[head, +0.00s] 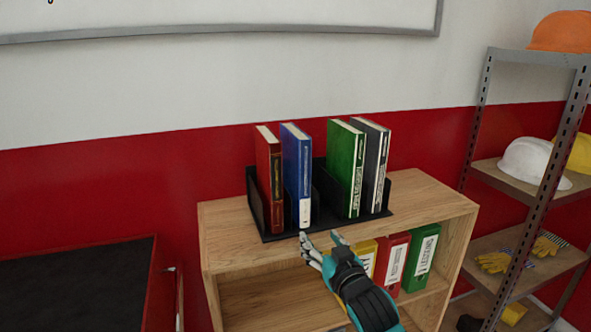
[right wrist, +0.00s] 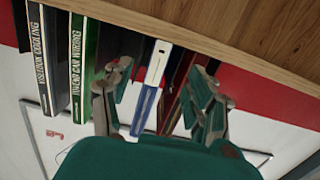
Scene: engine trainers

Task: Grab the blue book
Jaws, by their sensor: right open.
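The blue book (head: 297,172) stands upright in a black book holder (head: 272,236) on top of a wooden shelf, with a red book (head: 268,172) close on its left. My right gripper (head: 321,240) is open and empty in front of the shelf top, just below and a little right of the blue book's spine. In the right wrist view the blue book (right wrist: 149,90) shows upside down between the open fingers of the right gripper (right wrist: 160,105); no contact can be made out. My left gripper is not in view.
A green book (head: 345,165) and a dark grey book (head: 375,165) stand right of a gap in the holder. Binders fill part of the wooden shelf (head: 425,190) below. A metal rack (head: 487,110) with helmets stands right, a red cabinet (head: 150,290) at lower left.

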